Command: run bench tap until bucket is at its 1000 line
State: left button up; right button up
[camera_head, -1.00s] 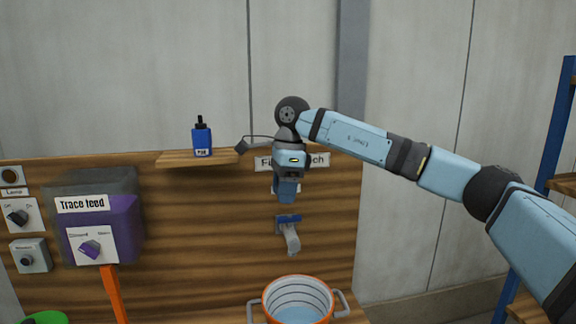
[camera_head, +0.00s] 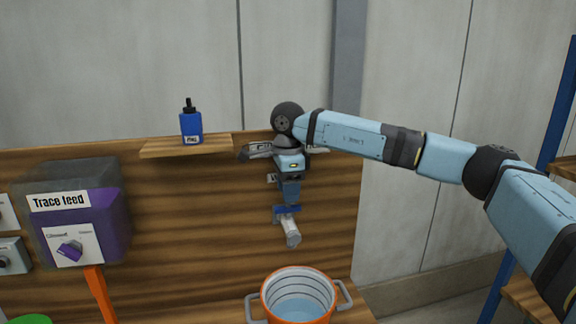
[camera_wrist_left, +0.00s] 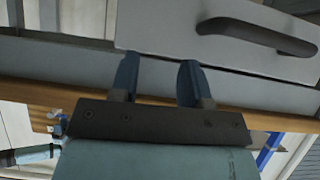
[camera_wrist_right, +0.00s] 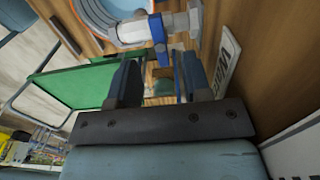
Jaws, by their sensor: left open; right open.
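The bench tap (camera_head: 291,232), with a grey-white spout and a blue handle (camera_head: 281,210), sticks out from the wooden backboard. The orange-rimmed bucket (camera_head: 269,305) stands below it, with ring lines on its pale inner wall and bluish water at the bottom. I cannot read its numbers, and no stream shows below the spout. My right gripper (camera_head: 290,200) is just above the handle, pointing down. In the right wrist view its fingers are apart, with the blue handle (camera_wrist_right: 158,36) beyond their tips; contact cannot be told. My left gripper (camera_wrist_left: 158,75) is open and empty, away from the tap.
A blue bottle (camera_head: 191,125) stands on a small shelf (camera_head: 186,147) left of my right wrist. The purple Trace feed box (camera_head: 100,215) is farther left. In the left wrist view a grey drawer front (camera_wrist_left: 170,25) with a dark handle (camera_wrist_left: 257,34) is close to the fingers.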

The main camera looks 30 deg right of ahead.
aim_at(288, 207)
jog(key=shift+f, duration=2.1)
jog(key=shift+c, duration=0.3)
grip_shut()
